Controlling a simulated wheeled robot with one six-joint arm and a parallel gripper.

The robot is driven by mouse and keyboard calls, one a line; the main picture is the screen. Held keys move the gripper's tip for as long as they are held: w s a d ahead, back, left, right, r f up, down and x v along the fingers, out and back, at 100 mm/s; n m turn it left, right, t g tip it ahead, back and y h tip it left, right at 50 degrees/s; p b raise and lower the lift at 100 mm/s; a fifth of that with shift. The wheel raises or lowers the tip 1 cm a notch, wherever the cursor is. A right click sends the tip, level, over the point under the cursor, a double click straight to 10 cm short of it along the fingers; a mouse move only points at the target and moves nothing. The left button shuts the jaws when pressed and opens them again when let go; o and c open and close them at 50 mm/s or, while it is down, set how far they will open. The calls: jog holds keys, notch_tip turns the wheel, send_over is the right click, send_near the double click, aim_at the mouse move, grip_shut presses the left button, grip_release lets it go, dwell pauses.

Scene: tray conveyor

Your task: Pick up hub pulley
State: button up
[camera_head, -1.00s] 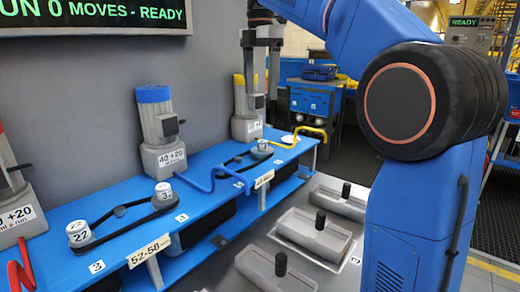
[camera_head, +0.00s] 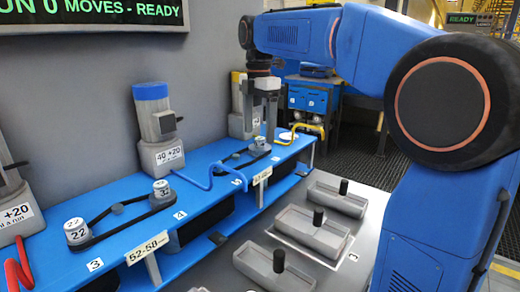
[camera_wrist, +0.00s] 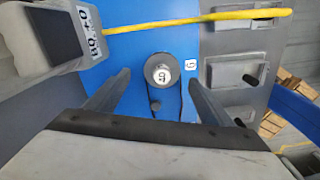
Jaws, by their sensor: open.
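Numbered pulleys with pale caps stand on the blue bench (camera_head: 130,237). One pulley (camera_head: 260,144) sits at the bench's far end, on a black belt drive, its label too small to read. It also shows in the wrist view (camera_wrist: 161,71), where its top lies between my two fingers. My gripper (camera_head: 262,122) is open and empty above this far pulley, its fingers pointing down and apart from each other. Two more pulleys, labelled 22 (camera_head: 77,232) and 32 (camera_head: 161,189), stand nearer on the bench. I cannot tell which is named hub pulley.
Grey motor units, one with a blue cap (camera_head: 156,125) and one with a yellow cap (camera_head: 240,110), line the wall side. Blue (camera_head: 205,183) and yellow (camera_head: 298,128) hoses cross the bench. Grey trays with black knobs (camera_head: 314,232) lie to the right.

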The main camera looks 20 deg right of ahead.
aim_at(260, 138)
jog(key=shift+s+d+f, duration=0.1)
jog(key=shift+s+f, duration=0.05)
jog(key=shift+f, duration=1.85)
jog(key=c, duration=1.3)
jog(key=shift+o, duration=0.2)
jog(key=shift+r, duration=0.15)
